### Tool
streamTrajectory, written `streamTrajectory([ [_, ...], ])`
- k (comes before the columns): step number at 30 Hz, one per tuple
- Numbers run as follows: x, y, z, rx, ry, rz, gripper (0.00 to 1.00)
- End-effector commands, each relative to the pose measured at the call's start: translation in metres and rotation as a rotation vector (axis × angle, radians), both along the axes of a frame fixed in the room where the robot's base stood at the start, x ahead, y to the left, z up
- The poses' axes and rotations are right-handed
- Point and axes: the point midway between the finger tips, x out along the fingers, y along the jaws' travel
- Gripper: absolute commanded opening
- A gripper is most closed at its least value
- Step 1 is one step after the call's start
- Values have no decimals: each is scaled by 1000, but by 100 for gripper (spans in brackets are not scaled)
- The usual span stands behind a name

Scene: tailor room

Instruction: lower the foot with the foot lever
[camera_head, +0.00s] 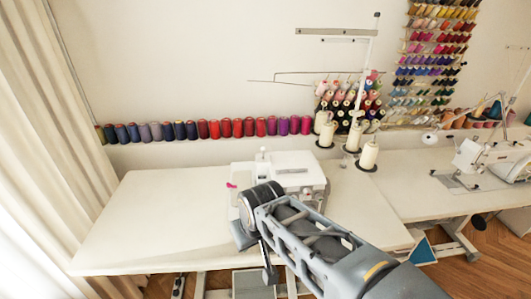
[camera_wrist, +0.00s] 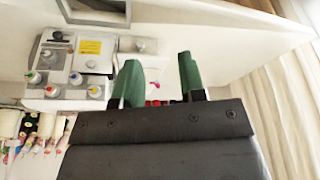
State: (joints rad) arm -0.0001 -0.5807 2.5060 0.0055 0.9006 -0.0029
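The white sewing machine (camera_head: 300,178) stands on the white table, its lower front part hidden behind my arm. In the wrist view the machine (camera_wrist: 88,50) lies to the left of my fingers, with coloured knobs and a yellow label. The foot and the foot lever cannot be made out in either view. My gripper (camera_wrist: 158,62) has two green fingers, spread apart with nothing held between them. A small pink thing (camera_wrist: 154,84) shows beyond the gap between them. In the head view my arm hides the fingers.
The white table (camera_head: 140,220) is clear left of the machine. Thread cones (camera_head: 368,155) stand behind it on the right, and a row of spools (camera_head: 240,127) lines the wall. A second sewing machine (camera_head: 490,158) is at far right. A curtain (camera_head: 45,150) hangs left.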

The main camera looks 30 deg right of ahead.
Motion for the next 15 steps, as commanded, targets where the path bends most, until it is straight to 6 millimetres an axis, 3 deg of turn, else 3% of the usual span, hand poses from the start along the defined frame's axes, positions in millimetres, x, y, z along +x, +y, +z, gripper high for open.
streamTrajectory([
  [4,0,-19,-3,1,30,-81,23],
  [8,3,-53,-7,32,84,-240,11],
  [11,10,-81,-8,138,117,-436,1],
  [15,26,-121,-4,396,125,-821,0],
])
